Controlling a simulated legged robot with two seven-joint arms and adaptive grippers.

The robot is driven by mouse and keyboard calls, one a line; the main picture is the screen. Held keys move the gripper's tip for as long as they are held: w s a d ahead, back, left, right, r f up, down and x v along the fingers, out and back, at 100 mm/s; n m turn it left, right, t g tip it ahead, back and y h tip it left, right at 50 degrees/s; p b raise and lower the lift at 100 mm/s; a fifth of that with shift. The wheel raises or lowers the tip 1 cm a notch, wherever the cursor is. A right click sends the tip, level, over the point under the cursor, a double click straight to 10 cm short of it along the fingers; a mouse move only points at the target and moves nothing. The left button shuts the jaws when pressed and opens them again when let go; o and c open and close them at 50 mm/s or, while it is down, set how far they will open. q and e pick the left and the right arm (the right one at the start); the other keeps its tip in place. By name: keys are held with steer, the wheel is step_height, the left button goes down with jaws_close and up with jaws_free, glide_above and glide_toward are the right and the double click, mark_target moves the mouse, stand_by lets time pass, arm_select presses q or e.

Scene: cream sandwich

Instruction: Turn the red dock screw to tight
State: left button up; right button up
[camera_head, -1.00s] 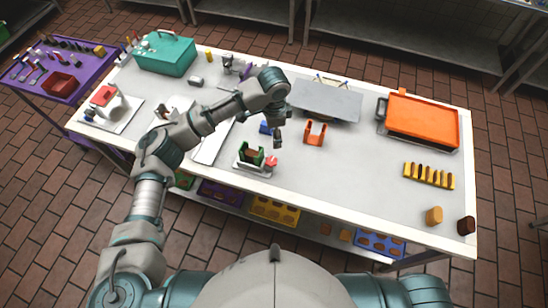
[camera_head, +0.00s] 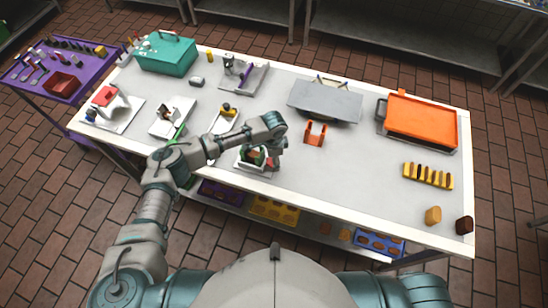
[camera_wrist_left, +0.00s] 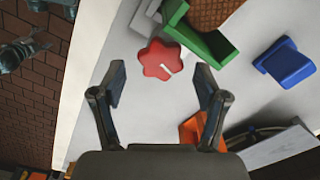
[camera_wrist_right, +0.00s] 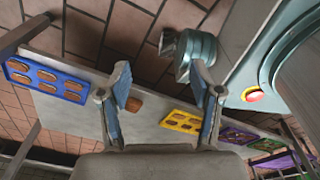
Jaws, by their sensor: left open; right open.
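The red dock screw (camera_wrist_left: 160,60) is a lobed knob with a white mark on its face. In the left wrist view it lies just beyond my left gripper's fingertips (camera_wrist_left: 161,80), roughly centred between them. That gripper is open and empty; contact with the screw cannot be told. The green dock (camera_wrist_left: 205,35), with a brown piece in it, is beside the screw. My right gripper (camera_wrist_right: 161,90) is open and empty, away from the dock.
A blue block (camera_wrist_left: 288,62) and an orange holder (camera_head: 315,134) stand near the dock. A grey plate (camera_head: 325,102) and an orange tray (camera_head: 422,120) are farther right. Below my right gripper are a lower shelf and a yellow tray (camera_wrist_right: 183,121). The table's front middle is clear.

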arm_select(q)
steer(key=shift+a+f, duration=0.25)
steer(key=shift+f, duration=0.05)
steer(key=shift+a, duration=0.3)
steer(key=c, duration=1.2)
steer(key=shift+o, duration=0.2)
steer(key=shift+d+r, duration=0.1)
steer(key=shift+d, duration=0.1)
steer(key=shift+m, duration=0.4)
steer(key=m+p, duration=0.2)
steer(key=m, duration=0.2)
steer(key=shift+m, duration=0.3)
steer(key=m, duration=0.4)
steer(key=shift+d+m+p, duration=0.1)
steer(key=shift+m+p, duration=0.2)
steer(key=shift+p, duration=0.1)
steer(key=m, duration=0.2)
steer(key=shift+m, duration=1)
arm_select(e)
steer(key=r, duration=0.1)
steer(key=a+r, duration=0.1)
steer(key=r, duration=0.1)
steer(key=shift+w+a+r, duration=0.1)
steer(key=shift+a+r, duration=0.05)
